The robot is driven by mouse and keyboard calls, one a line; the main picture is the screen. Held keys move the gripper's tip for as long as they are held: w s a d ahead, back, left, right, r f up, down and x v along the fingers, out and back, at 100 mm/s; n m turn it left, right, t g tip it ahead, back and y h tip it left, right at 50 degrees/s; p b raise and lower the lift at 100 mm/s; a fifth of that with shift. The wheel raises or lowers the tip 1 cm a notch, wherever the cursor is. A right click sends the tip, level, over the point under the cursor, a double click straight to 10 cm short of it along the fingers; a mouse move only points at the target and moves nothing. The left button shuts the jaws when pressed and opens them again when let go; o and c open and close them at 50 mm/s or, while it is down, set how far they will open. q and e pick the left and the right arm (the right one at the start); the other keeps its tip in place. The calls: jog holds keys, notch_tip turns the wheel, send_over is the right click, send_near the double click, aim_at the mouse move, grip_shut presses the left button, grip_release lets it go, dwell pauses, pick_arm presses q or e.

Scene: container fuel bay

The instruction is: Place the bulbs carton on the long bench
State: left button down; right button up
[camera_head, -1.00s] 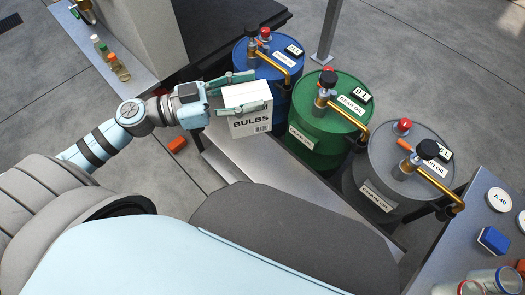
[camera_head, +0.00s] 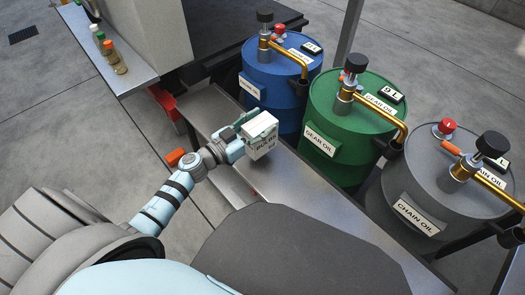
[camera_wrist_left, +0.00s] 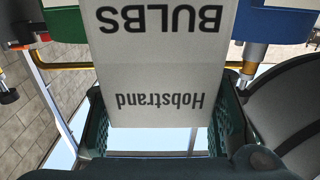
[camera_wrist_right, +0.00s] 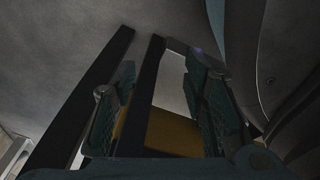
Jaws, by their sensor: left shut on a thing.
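The white bulbs carton (camera_head: 263,145) is held by my left gripper (camera_head: 259,126), one finger on each side. It looks slightly tilted in the head view. In the left wrist view the carton (camera_wrist_left: 158,70) fills the space between the fingers, its lettering upside down. A long, low grey metal bench (camera_head: 310,190) runs in front of the drums. The carton appears over its far part; I cannot tell whether it touches. My right gripper (camera_wrist_right: 160,105) shows only in its wrist view, fingers apart, with no held thing visible.
Blue (camera_head: 257,95), green (camera_head: 325,145) and grey (camera_head: 405,205) drums with brass pump spouts stand close along the bench's right side. A shelf (camera_head: 125,75) with small bottles is at upper left. An orange block (camera_head: 174,157) is left of the bench. The bench's near stretch is clear.

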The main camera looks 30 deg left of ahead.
pick_arm(q)
notch_tip(320, 180, down, 4)
jog(key=b, duration=0.3)
jog(key=shift+f, duration=0.1)
pick_arm(e)
jog(key=w+a+t, duration=0.1)
jog(key=w+a, duration=0.1)
jog(key=w, duration=0.3)
jog(key=shift+w+a+f+m+y, duration=0.25)
jog(key=shift+a+f+m+y, duration=0.05)
jog(key=shift+a+f+m, duration=0.1)
pick_arm(q)
jog(key=c, duration=1.2)
grip_release()
jog(key=shift+f, duration=0.15)
jog(key=o, duration=0.4)
jog(key=shift+o, duration=0.2)
